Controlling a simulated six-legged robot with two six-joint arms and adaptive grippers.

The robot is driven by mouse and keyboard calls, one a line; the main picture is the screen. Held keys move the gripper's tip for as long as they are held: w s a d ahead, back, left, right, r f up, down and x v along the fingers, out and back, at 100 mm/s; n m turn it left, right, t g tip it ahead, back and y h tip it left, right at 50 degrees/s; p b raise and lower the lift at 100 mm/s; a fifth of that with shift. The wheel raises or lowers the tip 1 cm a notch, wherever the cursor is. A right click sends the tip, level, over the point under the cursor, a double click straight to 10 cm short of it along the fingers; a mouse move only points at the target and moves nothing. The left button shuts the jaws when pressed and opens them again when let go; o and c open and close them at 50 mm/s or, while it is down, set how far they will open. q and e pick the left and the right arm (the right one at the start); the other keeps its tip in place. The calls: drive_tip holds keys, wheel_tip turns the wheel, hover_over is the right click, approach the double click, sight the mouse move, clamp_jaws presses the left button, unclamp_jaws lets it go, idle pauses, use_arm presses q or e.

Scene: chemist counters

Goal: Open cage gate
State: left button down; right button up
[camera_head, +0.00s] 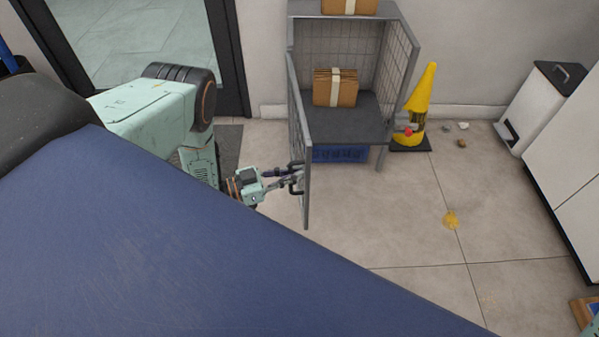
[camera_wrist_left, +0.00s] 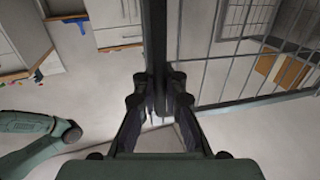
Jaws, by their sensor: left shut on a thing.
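The grey cage (camera_head: 345,105) stands against the back wall with its mesh sides and a shelf holding a bundle of brown boxes (camera_head: 335,88). Its gate (camera_head: 300,140) is swung outward from the left front post and stands seen nearly edge-on, leaving the cage front open. My left gripper (camera_head: 296,178) is at the gate's outer lower part, shut on the dark gate handle (camera_head: 293,165). In the left wrist view my left gripper (camera_wrist_left: 158,88) closes around a dark upright bar of the gate (camera_wrist_left: 155,40).
A yellow cone (camera_head: 420,100) stands right of the cage. A blue crate (camera_head: 340,154) sits under the shelf. A white bin (camera_head: 540,100) and white cabinets (camera_head: 570,150) are at the right.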

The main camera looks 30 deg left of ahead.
use_arm(q)
drive_tip(key=shift+s+a+f, duration=0.1)
drive_tip(key=shift+s+a, duration=0.25)
drive_tip(key=shift+s, duration=0.15)
drive_tip(key=c, duration=1.7)
unclamp_jaws()
drive_tip(key=shift+o, duration=1.4)
drive_tip(key=shift+w+a, duration=0.1)
drive_tip(key=v, duration=1.2)
